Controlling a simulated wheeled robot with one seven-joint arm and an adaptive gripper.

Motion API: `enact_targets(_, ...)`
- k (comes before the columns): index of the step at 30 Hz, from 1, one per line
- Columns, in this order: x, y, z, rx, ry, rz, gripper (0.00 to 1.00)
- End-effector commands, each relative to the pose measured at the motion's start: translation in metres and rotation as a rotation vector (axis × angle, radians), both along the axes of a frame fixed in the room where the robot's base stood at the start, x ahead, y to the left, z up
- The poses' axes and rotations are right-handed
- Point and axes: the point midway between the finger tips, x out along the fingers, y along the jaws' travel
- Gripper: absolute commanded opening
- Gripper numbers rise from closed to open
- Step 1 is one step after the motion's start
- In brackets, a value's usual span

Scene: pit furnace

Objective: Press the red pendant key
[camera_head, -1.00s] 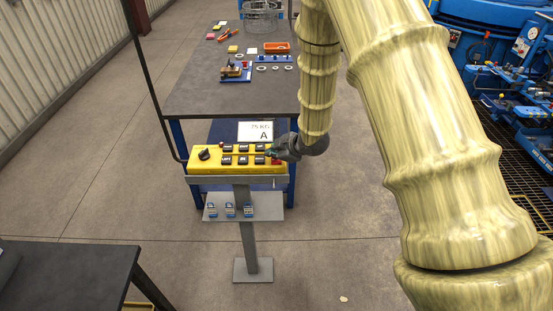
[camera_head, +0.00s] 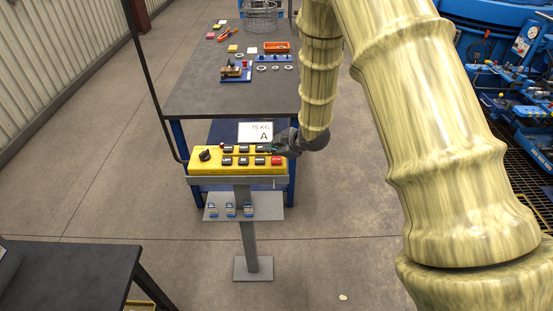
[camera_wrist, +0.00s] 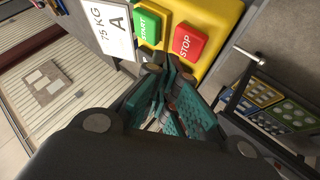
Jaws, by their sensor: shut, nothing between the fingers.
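The yellow pendant box (camera_head: 212,169) sits on a grey stand, with a black knob at its left and rows of black keys. The red key (camera_head: 277,160) is at its right end. In the wrist view the red key (camera_wrist: 187,43) reads STOP, beside a green START key (camera_wrist: 148,26). My gripper (camera_head: 274,148) is at the right end of the box, just behind the red key. In the wrist view my gripper's teal fingers (camera_wrist: 170,68) are shut and empty, their tips close to the lower edges of both keys. I cannot tell if they touch.
A white 75 KG A sign (camera_head: 256,132) is just behind the box. A small shelf (camera_head: 265,213) is below it. A dark table (camera_head: 65,275) is at front left.

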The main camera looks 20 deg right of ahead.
Motion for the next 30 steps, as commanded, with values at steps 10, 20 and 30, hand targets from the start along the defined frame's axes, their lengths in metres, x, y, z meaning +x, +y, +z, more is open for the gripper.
enact_targets(10, 0.0, 0.0, 0.029, 0.001, 0.0, -0.001, 0.0)
enact_targets(20, 0.0, 0.0, 0.045, 0.001, 0.0, -0.001, 0.0)
enact_targets(30, 0.0, 0.0, 0.044, 0.001, 0.0, -0.001, 0.0)
